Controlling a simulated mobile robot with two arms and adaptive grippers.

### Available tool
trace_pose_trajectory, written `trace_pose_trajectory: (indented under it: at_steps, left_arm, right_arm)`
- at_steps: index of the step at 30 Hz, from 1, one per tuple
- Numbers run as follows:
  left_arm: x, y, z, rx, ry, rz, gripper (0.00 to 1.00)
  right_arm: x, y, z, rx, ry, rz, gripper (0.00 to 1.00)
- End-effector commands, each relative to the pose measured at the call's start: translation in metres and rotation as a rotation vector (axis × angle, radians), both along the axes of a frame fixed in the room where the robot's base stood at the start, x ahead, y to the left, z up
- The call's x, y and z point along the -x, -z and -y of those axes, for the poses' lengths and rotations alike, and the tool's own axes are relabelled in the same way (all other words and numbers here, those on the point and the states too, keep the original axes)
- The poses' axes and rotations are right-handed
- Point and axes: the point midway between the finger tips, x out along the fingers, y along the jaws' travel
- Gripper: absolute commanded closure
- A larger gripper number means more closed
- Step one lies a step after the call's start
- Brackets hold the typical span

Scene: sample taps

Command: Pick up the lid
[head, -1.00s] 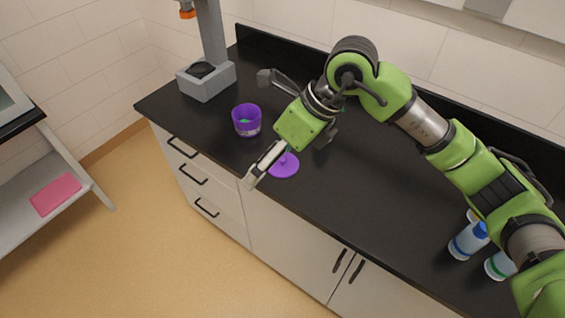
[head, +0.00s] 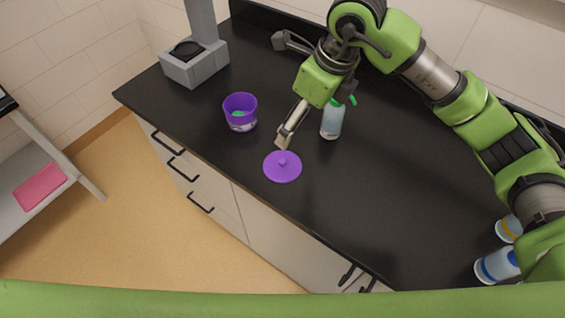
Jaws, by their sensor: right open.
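The purple lid (head: 282,167) lies flat on the black counter, its small knob facing up. A purple tub (head: 240,118) stands open just behind and left of it, with something green inside. My right gripper (head: 306,122) is open above and behind the lid, pointing down. One pale finger ends just beyond the lid's far edge in the picture; contact cannot be told. The other finger is partly hidden behind the wrist. Nothing shows between the fingers. My left gripper is out of view.
A clear spray bottle (head: 332,122) stands close to the right gripper. A grey stand (head: 196,66) is at the counter's far left. Blue-labelled bottles (head: 495,266) stand at the right, partly behind my arm. The counter right of the lid is clear.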

Motion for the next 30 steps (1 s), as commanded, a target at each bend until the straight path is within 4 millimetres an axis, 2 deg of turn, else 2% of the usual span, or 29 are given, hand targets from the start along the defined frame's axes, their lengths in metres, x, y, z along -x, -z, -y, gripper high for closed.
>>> trace_pose_trajectory:
  at_steps: [1,6,12,17,24,30]
  left_arm:
    - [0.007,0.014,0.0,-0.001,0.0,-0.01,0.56]
    - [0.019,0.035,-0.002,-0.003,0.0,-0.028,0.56]
    - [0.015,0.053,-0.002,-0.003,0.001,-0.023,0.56]
    - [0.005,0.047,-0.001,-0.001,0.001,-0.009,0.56]
    - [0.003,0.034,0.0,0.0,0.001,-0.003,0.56]
    - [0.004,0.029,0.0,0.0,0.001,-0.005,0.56]
  right_arm:
    - [0.0,0.013,0.0,0.0,0.0,0.0,0.09]
    - [0.0,0.034,0.0,-0.001,0.0,-0.001,0.09]
    - [0.0,0.052,0.0,-0.001,0.0,0.001,0.09]
    - [-0.001,0.064,-0.003,0.001,0.0,-0.004,0.09]
    - [-0.007,0.108,-0.013,0.001,0.001,-0.007,0.09]
    - [-0.012,0.131,-0.019,0.0,-0.001,-0.002,0.09]
